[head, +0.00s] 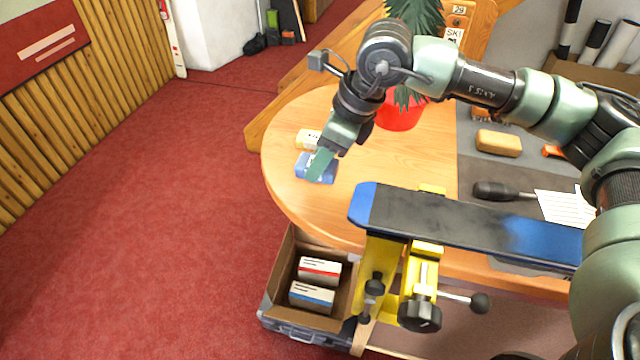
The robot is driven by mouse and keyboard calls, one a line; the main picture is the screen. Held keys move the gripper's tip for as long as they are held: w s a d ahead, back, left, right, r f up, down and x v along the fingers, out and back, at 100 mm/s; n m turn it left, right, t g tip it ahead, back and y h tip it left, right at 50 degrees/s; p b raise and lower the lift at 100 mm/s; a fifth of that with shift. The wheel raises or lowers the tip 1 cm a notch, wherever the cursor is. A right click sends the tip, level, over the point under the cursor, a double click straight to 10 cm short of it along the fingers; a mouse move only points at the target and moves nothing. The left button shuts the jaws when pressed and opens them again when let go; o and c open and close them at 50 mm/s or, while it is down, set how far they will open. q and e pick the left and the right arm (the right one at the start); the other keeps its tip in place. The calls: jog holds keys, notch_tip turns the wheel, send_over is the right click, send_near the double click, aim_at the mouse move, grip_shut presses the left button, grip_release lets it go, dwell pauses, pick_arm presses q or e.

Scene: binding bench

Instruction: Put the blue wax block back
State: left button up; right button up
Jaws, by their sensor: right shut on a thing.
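The blue wax block (302,166) is at the left edge of the round end of the wooden bench (285,195). My right gripper (319,165) reaches down over it from above and is shut on it; the fingers cover the middle of the block. I cannot tell whether the block touches the bench top. My left gripper is not in view.
A ski (450,222) is clamped in a yellow vise (383,262) at the bench front. Below is an open cardboard box (274,275) with two cartons. A red-potted plant (400,117), tan block (498,143) and screwdriver-like tool (492,190) stand or lie to the right.

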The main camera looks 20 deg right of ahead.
notch_tip(320, 180, down, 8)
jog(key=shift+r+p, duration=0.1)
jog(key=shift+p, duration=0.65)
jog(key=shift+f, duration=0.25)
jog(key=shift+f+b, duration=0.15)
jog(key=shift+b, duration=0.15)
jog(key=o, duration=1.3)
